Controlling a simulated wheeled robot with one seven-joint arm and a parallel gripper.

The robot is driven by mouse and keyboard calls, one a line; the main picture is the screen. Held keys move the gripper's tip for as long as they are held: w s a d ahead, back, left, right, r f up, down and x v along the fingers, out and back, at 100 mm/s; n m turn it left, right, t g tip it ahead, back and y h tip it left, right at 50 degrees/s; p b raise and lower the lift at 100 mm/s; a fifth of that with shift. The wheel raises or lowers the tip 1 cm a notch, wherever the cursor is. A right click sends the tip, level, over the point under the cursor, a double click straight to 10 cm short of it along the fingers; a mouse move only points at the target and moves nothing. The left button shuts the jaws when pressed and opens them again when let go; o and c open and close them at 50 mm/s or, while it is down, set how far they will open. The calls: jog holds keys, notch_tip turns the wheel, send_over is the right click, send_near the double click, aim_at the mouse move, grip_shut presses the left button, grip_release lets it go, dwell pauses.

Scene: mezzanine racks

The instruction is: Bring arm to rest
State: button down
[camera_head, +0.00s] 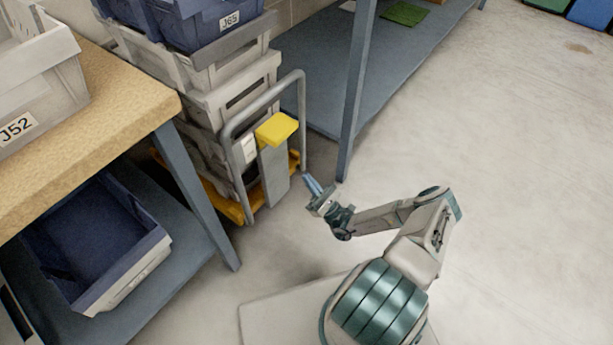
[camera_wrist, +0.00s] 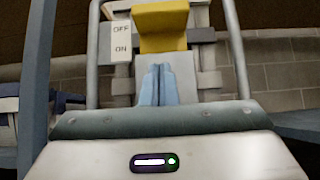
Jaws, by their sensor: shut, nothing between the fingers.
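My gripper (camera_head: 312,184) is shut and empty at the end of my arm, which is bent and reaches to the left over the floor in the head view. Its two pale blue fingers lie together and also show in the wrist view (camera_wrist: 158,86). The gripper is in front of a cart with a grey tube handle (camera_head: 228,150) and a yellow-topped grey post (camera_head: 277,129). In the wrist view the yellow top (camera_wrist: 160,27) is just above the fingertips. I cannot tell the exact gap between fingers and post.
Stacked grey crates (camera_head: 240,95) stand on the cart. A wooden-topped bench (camera_head: 100,125) is at left, with a blue-lined crate (camera_head: 150,255) on its lower shelf. A blue-grey rack post (camera_head: 352,100) stands close behind my gripper. The floor at right (camera_head: 520,180) is clear.

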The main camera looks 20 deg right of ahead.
dwell(0.4)
jog(key=s+a+r+n+g+p, duration=0.25)
jog(key=r+n+g+p, duration=0.25)
jog(key=r+n+g, duration=0.35)
jog(key=s+a+r+n+g+h+p, duration=0.1)
jog(key=s+a+r+n+g+p, duration=0.25)
jog(key=r+g, duration=0.65)
jog(key=s+a+r+n+g+p, duration=0.1)
jog(key=a+r+n+g+p, duration=0.3)
jog(key=r+n+g, duration=0.5)
jog(key=s+d+r+n+t+h+p, duration=0.2)
jog(key=s+r+h+p, duration=0.3)
jog(key=r, duration=0.8)
jog(key=s+d+r+n+t+h+p, duration=0.2)
jog(key=r+p, duration=0.6)
jog(key=r, duration=0.5)
jog(key=s+d+r+n+t+h+p, duration=0.2)
jog(key=s+r+h+p, duration=0.4)
jog(key=r, duration=0.7)
jog(key=shift+s+d+r+n+t+h+p, duration=0.15)
jog(key=shift+s+r+n+t+h+p, duration=0.25)
jog(key=shift+s+n+t+h, duration=0.65)
